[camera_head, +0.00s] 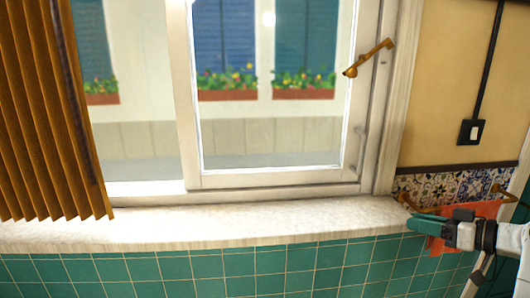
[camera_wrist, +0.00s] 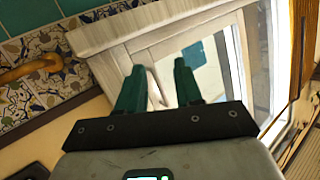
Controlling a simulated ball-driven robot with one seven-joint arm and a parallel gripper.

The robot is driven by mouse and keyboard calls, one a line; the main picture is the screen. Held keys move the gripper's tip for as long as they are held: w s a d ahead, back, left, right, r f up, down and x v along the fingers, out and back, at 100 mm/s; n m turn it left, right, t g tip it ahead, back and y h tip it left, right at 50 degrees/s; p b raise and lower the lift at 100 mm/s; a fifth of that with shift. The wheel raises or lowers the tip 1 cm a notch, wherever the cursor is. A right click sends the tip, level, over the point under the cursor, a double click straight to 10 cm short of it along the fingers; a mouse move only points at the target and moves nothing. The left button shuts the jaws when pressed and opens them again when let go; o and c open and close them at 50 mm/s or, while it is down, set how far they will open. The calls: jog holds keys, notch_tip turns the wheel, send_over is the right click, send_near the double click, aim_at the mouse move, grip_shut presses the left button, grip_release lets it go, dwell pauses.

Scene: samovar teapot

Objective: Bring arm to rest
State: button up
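My gripper (camera_head: 420,221) shows at the lower right of the head view, pointing left, with my arm running off the right edge. It appears in front of the right end of the white window sill (camera_head: 250,222). In the wrist view, the two green fingers of my gripper (camera_wrist: 158,68) stand apart with nothing between them. The white window frame (camera_wrist: 110,30) lies beyond the fingertips. I cannot tell the exact distance to the sill or wall.
An orange-red cloth (camera_head: 480,211) hangs from a brass rail (camera_head: 503,191) behind my gripper. The rail also shows in the wrist view (camera_wrist: 28,69). Brown blinds (camera_head: 45,120) hang at the left. A light switch (camera_head: 472,132) is on the right wall. The sill looks bare.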

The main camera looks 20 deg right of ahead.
jog(key=s+a+f+m+g+h+p, duration=0.15)
jog(key=s+a+f+g, duration=0.25)
jog(key=a+f, duration=0.7)
jog(key=s+a+f+g+p, duration=0.2)
jog(key=s+a+f+g, duration=0.25)
jog(key=a+f, duration=0.6)
jog(key=s+a+f+g+h+p, duration=0.1)
jog(key=s+a+f+g, duration=0.1)
jog(key=s, duration=0.6)
jog(key=s+a+f+g+h, duration=0.2)
jog(key=s+a+g, duration=0.1)
jog(key=s, duration=0.5)
jog(key=shift+s+a+p, duration=0.2)
jog(key=shift+a+p, duration=0.2)
jog(key=shift+a, duration=0.1)
